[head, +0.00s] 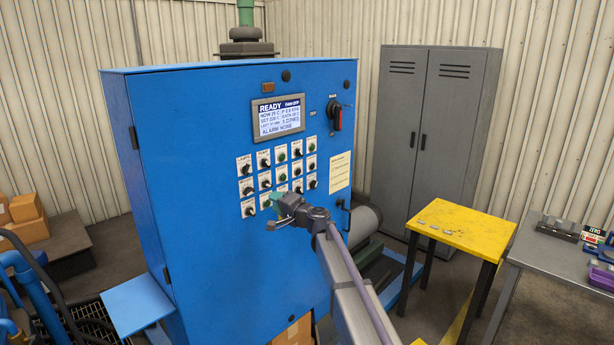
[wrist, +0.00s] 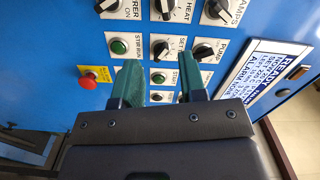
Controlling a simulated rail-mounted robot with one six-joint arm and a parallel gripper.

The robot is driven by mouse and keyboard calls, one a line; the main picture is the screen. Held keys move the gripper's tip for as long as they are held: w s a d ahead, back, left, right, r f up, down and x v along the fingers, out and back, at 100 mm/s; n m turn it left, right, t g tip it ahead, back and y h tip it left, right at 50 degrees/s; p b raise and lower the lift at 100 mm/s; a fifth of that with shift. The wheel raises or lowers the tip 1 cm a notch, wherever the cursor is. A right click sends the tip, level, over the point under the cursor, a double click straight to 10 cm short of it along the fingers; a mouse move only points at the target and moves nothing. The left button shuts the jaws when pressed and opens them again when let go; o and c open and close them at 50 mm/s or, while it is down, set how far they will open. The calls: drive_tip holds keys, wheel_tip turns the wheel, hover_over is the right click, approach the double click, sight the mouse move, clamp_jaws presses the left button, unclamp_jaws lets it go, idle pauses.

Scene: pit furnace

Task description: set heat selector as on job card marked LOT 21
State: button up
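The heat selector is a black knob on a white plate marked HEAT (wrist: 168,9), cut by the top edge of the wrist view. In the head view it seems to be the middle knob of the panel's left column (head: 246,187). I cannot read its setting. My gripper (wrist: 160,88) is open and empty, its two green fingers apart, in front of the panel. In the head view my gripper (head: 274,204) hides part of the lower panel. A cream sheet (head: 340,172) is fixed to the cabinet right of the controls; its print is unreadable, and no LOT 21 marking is legible.
The blue cabinet (head: 200,200) carries rows of knobs and green buttons, a lit display (head: 279,116) reading READY, and a red-and-black main switch (head: 335,116). A red button (wrist: 87,82) is near my left finger. A yellow table (head: 460,225) with small pieces stands right.

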sight(252, 192)
drive_tip(key=shift+t, duration=0.3)
drive_tip(key=x, duration=0.7)
drive_tip(key=s+a+x, duration=0.1)
drive_tip(key=x, duration=0.3)
drive_tip(key=shift+a+r, duration=0.1)
drive_tip(key=shift+s, duration=0.15)
drive_tip(key=shift+c, duration=0.4)
clamp_jaws()
